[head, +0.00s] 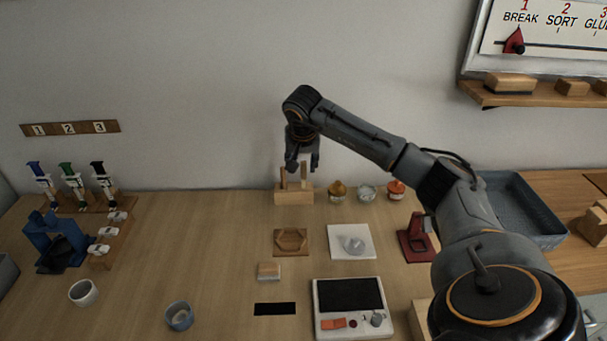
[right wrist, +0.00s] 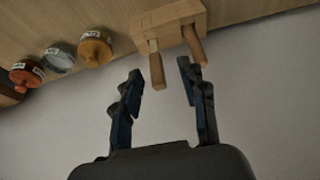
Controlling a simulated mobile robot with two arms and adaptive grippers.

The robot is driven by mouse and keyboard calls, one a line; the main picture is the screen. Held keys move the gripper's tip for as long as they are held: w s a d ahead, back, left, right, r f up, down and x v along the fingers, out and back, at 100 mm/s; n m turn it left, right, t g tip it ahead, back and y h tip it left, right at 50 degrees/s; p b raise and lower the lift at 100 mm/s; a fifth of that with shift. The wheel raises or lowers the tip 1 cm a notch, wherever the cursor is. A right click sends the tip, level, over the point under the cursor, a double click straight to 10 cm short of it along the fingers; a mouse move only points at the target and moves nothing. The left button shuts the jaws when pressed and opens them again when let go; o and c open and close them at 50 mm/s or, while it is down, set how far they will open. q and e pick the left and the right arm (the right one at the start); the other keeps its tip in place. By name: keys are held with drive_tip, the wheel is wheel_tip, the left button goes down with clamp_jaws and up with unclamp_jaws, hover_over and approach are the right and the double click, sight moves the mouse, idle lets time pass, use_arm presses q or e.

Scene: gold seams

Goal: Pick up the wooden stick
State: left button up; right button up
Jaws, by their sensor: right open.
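Two wooden sticks stand in a light wooden block (head: 293,196) at the back of the table. In the right wrist view the block (right wrist: 168,20) holds one stick (right wrist: 157,70) that shows between my fingers, and another stick (right wrist: 195,45) nearer the right finger. My right gripper (head: 302,164) is at the top of the sticks, pointing down. In the right wrist view its fingers (right wrist: 159,73) are open, with no visible contact on a stick. The head view partly hides the stick tops behind the gripper. My left gripper is not in view.
Small jars, one with an amber lid (head: 338,191), stand right of the block. A wooden mould (head: 291,242) and a white tile (head: 335,252) lie in front. A red stand (head: 415,242) is below my right arm. The wall is close behind.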

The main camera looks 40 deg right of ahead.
sight(304, 170)
drive_tip(key=shift+d+p+x, duration=0.15)
drive_tip(key=shift+p+x, duration=0.1)
drive_tip(key=shift+x, duration=1.1)
drive_tip(key=shift+d+p+x, duration=0.15)
drive_tip(key=shift+p+x, duration=0.05)
drive_tip(key=shift+x, duration=1.2)
drive_tip(key=shift+s+r, duration=0.1)
drive_tip(key=shift+s, duration=0.05)
clamp_jaws()
